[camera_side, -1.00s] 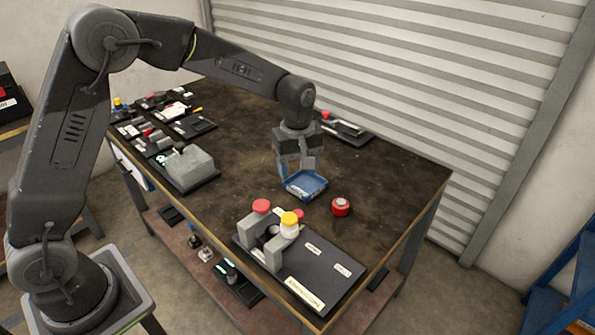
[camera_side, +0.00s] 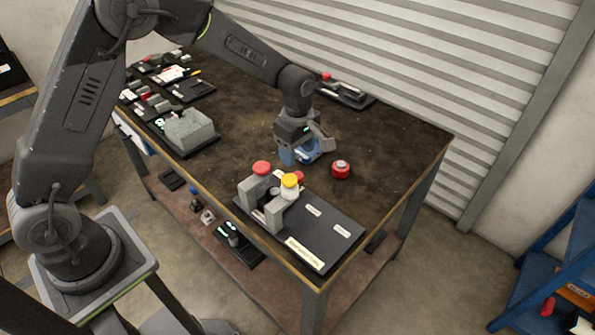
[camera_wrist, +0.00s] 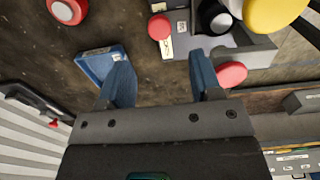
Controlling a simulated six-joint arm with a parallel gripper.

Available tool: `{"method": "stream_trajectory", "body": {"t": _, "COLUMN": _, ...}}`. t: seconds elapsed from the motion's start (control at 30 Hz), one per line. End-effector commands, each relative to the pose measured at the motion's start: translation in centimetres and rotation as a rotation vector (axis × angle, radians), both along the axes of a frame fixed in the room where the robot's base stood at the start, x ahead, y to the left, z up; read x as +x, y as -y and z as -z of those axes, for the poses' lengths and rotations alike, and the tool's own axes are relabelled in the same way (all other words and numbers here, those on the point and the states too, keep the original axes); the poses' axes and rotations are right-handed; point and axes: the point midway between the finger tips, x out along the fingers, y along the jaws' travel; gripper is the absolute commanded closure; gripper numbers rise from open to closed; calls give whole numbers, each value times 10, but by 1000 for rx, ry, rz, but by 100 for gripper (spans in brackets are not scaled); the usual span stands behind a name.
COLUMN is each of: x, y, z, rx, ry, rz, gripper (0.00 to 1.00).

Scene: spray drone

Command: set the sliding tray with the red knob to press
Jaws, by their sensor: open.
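The station is a black board (camera_side: 326,226) with grey uprights at the front of the table. A small red knob (camera_side: 299,177) shows at its back edge, partly behind the yellow-capped white part (camera_side: 289,188). In the wrist view, this red knob (camera_wrist: 159,27) sits by a label on a low slide, beside a dark round part (camera_wrist: 214,17). My gripper (camera_wrist: 160,76) is open and empty, behind the station. The small knob lies ahead of the finger gap. Any "press" label is unreadable.
A blue tray (camera_wrist: 92,62) lies beside the left finger in the wrist view; contact is unclear. A loose red button (camera_side: 341,170) stands to the right. A grey block (camera_side: 191,131) and several small fixtures are at the left.

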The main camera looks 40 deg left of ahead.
Motion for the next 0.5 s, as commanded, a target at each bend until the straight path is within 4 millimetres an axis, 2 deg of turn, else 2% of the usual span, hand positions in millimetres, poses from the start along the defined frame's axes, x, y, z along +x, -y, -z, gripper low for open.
{"method": "stream_trajectory", "body": {"t": 0.03, "x": -1, "y": 0, "z": 12, "rx": 0, "ry": -5, "rz": 1, "gripper": 41}}
{"method": "stream_trajectory", "body": {"t": 0.2, "x": 0, "y": 0, "z": 44, "rx": 0, "ry": -3, "rz": 1, "gripper": 41}}
{"method": "stream_trajectory", "body": {"t": 0.4, "x": 0, "y": 0, "z": 68, "rx": 0, "ry": -1, "rz": 2, "gripper": 41}}
{"method": "stream_trajectory", "body": {"t": 0.5, "x": 0, "y": 0, "z": 73, "rx": 0, "ry": 1, "rz": 2, "gripper": 41}}
